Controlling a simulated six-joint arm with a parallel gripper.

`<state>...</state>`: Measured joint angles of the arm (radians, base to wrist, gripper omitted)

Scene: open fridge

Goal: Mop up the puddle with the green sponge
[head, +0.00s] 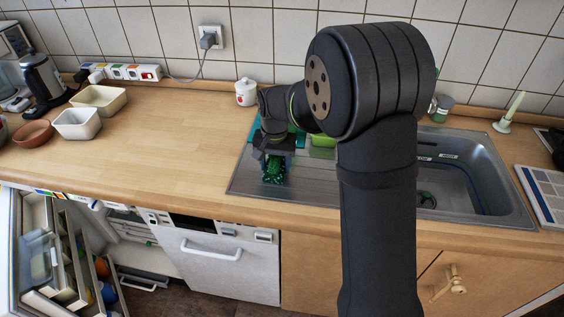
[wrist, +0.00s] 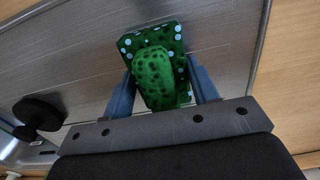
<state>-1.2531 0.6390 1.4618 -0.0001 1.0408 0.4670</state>
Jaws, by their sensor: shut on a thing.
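The green sponge (head: 273,172) is held between the jaws of my gripper (head: 275,156), over the metal drainboard (head: 318,178) left of the sink basin. In the wrist view the sponge (wrist: 155,82) sits between the two blue-grey fingers of my gripper (wrist: 163,88). It has a dark-spotted green upper part and a darker green base with pale dots. The sponge is at or very close to the metal surface; I cannot tell whether it touches. I cannot make out the puddle in either view.
A white lidded pot (head: 246,93) stands behind the drainboard. Teal and bright green items (head: 322,141) lie behind my gripper, partly hidden by my arm. The sink basin (head: 470,185) is to the right. The wooden counter (head: 170,140) to the left is largely clear.

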